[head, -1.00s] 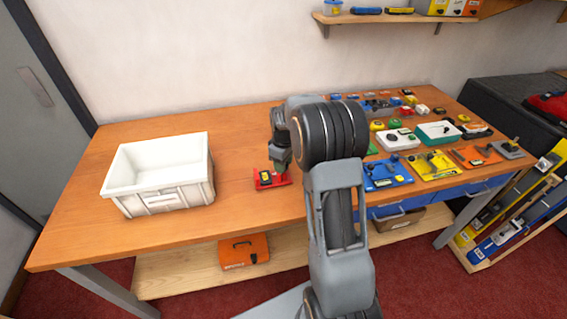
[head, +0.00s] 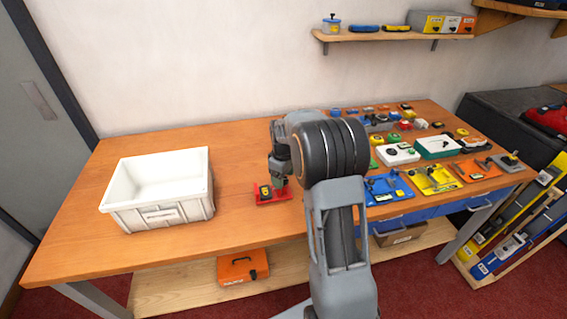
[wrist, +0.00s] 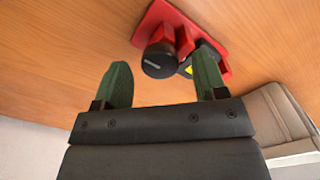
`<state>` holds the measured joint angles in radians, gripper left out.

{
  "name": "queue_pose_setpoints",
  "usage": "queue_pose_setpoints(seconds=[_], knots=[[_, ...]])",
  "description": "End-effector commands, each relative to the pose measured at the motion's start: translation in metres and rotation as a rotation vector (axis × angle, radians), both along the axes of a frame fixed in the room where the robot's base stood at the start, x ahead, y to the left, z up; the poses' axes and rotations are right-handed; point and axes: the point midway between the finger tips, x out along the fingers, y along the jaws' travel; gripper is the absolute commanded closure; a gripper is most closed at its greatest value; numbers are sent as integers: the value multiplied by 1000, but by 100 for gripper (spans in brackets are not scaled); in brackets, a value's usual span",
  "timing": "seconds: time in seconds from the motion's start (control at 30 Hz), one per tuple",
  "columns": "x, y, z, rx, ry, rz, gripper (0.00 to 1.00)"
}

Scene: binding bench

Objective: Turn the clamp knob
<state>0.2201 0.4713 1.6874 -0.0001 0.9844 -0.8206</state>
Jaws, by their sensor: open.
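The clamp is a small red block-and-plate fixture (head: 262,199) on the orange bench top, right of the white bin. In the wrist view its red base (wrist: 168,14) is at the top centre, with a round black knob (wrist: 159,62) facing me. A yellow patch shows beside the knob, partly hidden by the right finger. My gripper (wrist: 161,58) is open, its two green fingers spread on either side of the knob in the picture. I cannot tell how far the fingertips are from the knob in depth. In the head view my gripper (head: 281,184) is right at the clamp.
A white bin (head: 165,215) stands left of the clamp; it also shows in the wrist view (wrist: 290,120). Several coloured fixtures, such as a blue one (head: 387,190) and a yellow one (head: 435,179), fill the bench's right side. The bench between bin and clamp is bare.

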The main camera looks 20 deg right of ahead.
Motion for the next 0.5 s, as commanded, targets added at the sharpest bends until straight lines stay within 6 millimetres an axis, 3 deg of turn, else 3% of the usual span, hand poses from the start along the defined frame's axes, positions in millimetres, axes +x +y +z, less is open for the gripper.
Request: queue_pose_setpoints(seconds=[0.5], knots=[[1,0,99,-1,-6,0,35]])
